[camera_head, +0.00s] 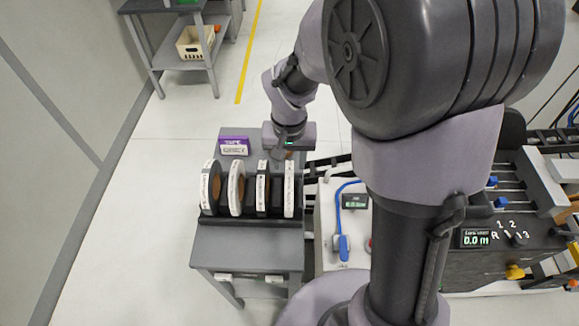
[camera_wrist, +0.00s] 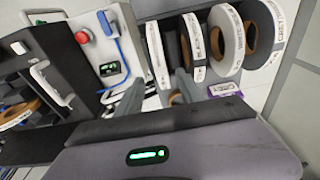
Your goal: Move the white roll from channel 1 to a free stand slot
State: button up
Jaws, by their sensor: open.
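The stand (camera_head: 250,232) holds a row of upright rolls at the lower left of the head view. From left they are a dark roll (camera_head: 210,188), a white roll (camera_head: 237,188), a dark roll (camera_head: 262,190) and a white roll (camera_head: 289,188). My gripper (camera_head: 284,156) is behind the stand's right end, partly hidden.
A purple box (camera_head: 234,146) sits behind the rolls. The machine's control panel (camera_head: 490,238) is at the right, partly hidden by my arm. A blue-handled tool (camera_head: 343,246) and a red button (camera_wrist: 82,37) are beside the stand. Open floor lies left of the stand.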

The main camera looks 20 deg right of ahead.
jog(key=shift+r, duration=0.65)
jog(key=s+r+t, duration=0.2)
jog(key=s+r, duration=0.4)
jog(key=r, duration=0.3)
jog(key=s+a+r+t+y, duration=0.1)
jog(key=s+a+r, duration=0.15)
jog(key=s, duration=0.35)
jog(key=s+a+r+t+y, duration=0.1)
jog(key=s+r, duration=0.3)
jog(key=s, duration=0.2)
jog(key=shift+m, duration=0.4)
jog(key=shift+w+f+b, duration=0.1)
jog(key=shift+f+b, duration=2.25)
jog(key=shift+f, duration=0.15)
